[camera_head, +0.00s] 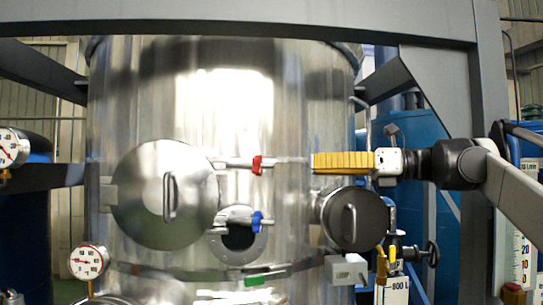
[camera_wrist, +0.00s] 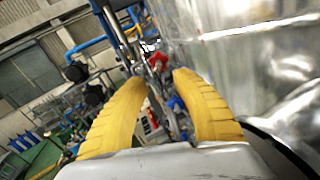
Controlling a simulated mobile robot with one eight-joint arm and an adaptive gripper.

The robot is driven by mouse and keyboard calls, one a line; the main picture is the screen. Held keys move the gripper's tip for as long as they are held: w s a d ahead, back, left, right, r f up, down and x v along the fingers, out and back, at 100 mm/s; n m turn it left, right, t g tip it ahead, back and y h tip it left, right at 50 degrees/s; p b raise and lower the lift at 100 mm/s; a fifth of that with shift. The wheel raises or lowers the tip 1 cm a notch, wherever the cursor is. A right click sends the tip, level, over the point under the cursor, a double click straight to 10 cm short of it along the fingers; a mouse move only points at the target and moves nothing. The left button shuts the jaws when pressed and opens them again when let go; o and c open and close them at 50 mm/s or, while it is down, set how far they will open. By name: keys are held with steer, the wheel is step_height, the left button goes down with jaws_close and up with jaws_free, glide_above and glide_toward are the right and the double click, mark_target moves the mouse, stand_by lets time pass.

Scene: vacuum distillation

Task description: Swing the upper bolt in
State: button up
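The upper bolt is a metal rod with a red knob (camera_head: 257,164), sticking out roughly level above the round opening (camera_head: 238,236) in the steel vessel. The red knob also shows in the wrist view (camera_wrist: 160,72), just beyond and between the fingertips. A lower bolt with a blue knob (camera_head: 257,221) sits beneath it. A round hatch door (camera_head: 165,195) with a handle stands left of the opening, swung aside from it. My gripper (camera_head: 314,163) points left, level with the red knob and apart from it. In the wrist view its yellow fingers (camera_wrist: 160,82) are open and hold nothing.
The shiny vessel wall (camera_head: 230,95) lies close behind the bolts. A second round cover (camera_head: 355,218) with a handle sits just below my gripper. Gauges (camera_head: 88,262) stand at the left. Grey frame beams cross the top and right side.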

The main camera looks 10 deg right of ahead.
mark_target(270, 166)
steer(key=p+x, duration=0.1)
steer(key=x, duration=0.9)
steer(key=shift+f, duration=0.2)
steer(key=shift+a, duration=0.2)
steer(key=shift+s+a+r, duration=0.15)
steer(key=shift+s, duration=0.15)
steer(key=shift+w, duration=0.3)
steer(key=shift+c, duration=0.8)
steer(key=c, duration=0.5)
steer(key=shift+s, duration=0.1)
jaws_close()
